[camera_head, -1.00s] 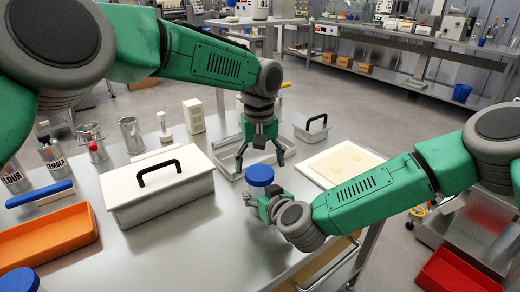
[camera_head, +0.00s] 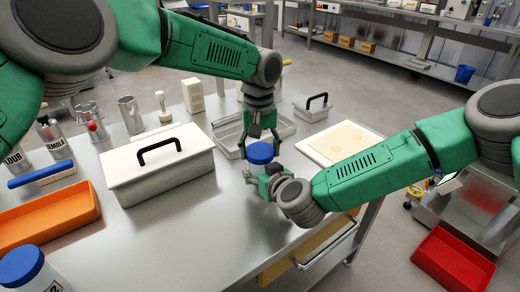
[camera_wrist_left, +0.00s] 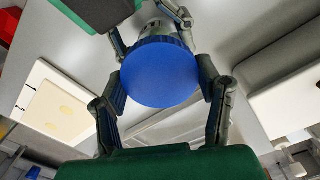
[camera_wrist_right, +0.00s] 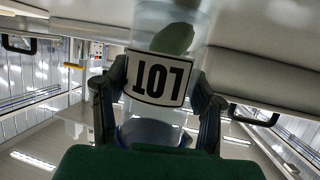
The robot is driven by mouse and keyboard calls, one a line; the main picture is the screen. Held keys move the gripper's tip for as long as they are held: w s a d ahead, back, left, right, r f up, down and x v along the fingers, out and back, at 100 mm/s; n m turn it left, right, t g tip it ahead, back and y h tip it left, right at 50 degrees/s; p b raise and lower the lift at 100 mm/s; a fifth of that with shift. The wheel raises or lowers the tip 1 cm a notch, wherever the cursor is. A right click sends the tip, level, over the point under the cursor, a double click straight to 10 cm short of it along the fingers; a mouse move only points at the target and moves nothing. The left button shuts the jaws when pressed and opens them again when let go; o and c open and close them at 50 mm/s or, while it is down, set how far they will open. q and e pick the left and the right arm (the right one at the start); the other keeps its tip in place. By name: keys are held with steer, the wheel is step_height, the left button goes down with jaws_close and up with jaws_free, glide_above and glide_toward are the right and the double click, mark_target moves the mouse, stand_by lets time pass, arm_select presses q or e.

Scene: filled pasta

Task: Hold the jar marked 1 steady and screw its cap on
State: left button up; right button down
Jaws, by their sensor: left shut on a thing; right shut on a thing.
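The clear jar shows in the right wrist view with a "LOT" label (camera_wrist_right: 158,80), upside down there, and something green inside. I cannot read its number. My right gripper (camera_wrist_right: 155,105) is shut around it from the side; it also shows in the head view (camera_head: 255,178). The blue cap (camera_head: 260,153) sits at the jar's top. My left gripper (camera_head: 261,138) points down from above, shut on the cap with a finger on either side. The cap's round top (camera_wrist_left: 160,73) faces the left wrist camera. How far it is threaded is hidden.
A lidded white box (camera_head: 158,170) stands left of the jar, and a metal tray (camera_head: 228,140) behind it. A white board (camera_head: 338,142) with pale rounds lies right. An orange tray (camera_head: 45,215) and another blue-capped jar (camera_head: 30,268) are at the left front.

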arm_select(q)
steer(key=m, duration=1)
steer(key=shift+w, duration=0.1)
arm_select(e)
steer(key=shift+a, duration=0.1)
arm_select(q)
steer(key=o, duration=1.4)
steer(key=shift+c, duration=0.2)
step_height(320, 180, up, 12)
arm_select(e)
steer(key=c, duration=0.6)
jaws_free()
